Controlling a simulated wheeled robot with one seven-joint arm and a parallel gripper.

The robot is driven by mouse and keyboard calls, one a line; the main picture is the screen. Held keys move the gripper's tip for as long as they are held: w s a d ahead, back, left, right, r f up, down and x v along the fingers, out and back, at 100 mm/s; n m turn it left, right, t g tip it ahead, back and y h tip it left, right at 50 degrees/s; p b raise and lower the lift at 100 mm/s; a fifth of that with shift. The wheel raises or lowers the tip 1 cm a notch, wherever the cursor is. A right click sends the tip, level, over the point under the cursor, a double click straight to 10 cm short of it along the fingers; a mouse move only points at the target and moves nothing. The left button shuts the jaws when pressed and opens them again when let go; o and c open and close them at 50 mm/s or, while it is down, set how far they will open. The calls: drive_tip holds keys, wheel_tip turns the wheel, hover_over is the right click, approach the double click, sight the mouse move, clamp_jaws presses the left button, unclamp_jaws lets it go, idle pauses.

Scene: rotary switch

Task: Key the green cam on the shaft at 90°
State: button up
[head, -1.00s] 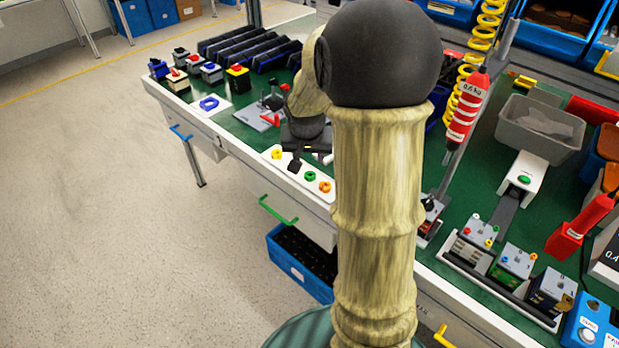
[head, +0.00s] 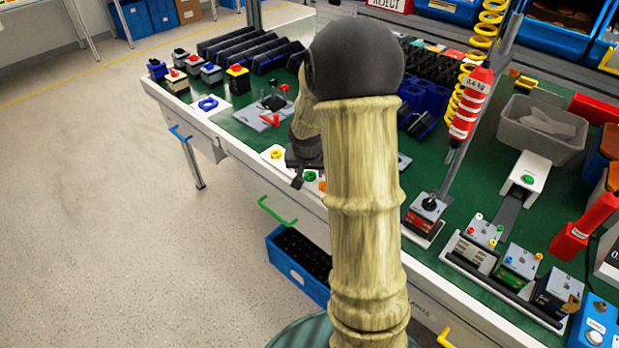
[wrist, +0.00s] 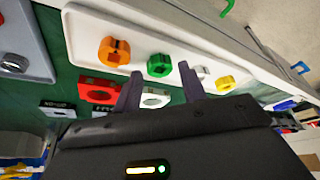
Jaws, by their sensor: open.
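The green cam (wrist: 159,65) lies on a white tray (wrist: 88,27) between an orange cam (wrist: 114,51) and a yellow cam (wrist: 225,83). In the head view the green cam (head: 310,176) is close beside my dark gripper (head: 297,182). In the wrist view my gripper (wrist: 159,82) is open and empty. Its two fingers point toward the green cam, which shows between and beyond their tips. I cannot tell the fingers' height above the tray. A grey plate with a small metal round part (wrist: 14,63) shows at the left edge; I cannot tell whether it is the shaft.
A red part (wrist: 98,90) and a pale ring-shaped part (wrist: 155,98) lie near the fingers. In the head view a fixture with a red handle (head: 272,117) stands left of my arm. A switch unit (head: 426,210) stands right of it. My arm hides the bench middle.

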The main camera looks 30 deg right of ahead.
sight(310, 180)
drive_tip(key=shift+w+d+f, duration=0.1)
drive_tip(key=shift+w+f, duration=0.1)
drive_tip(key=shift+f, duration=0.35)
drive_tip(key=shift+c, duration=0.4)
drive_tip(key=c, duration=0.6)
drive_tip(key=shift+r, duration=0.1)
drive_tip(key=shift+c, duration=0.2)
wheel_tip(310, 180, up, 10)
drive_tip(key=p, duration=0.2)
drive_tip(key=shift+p, duration=0.3)
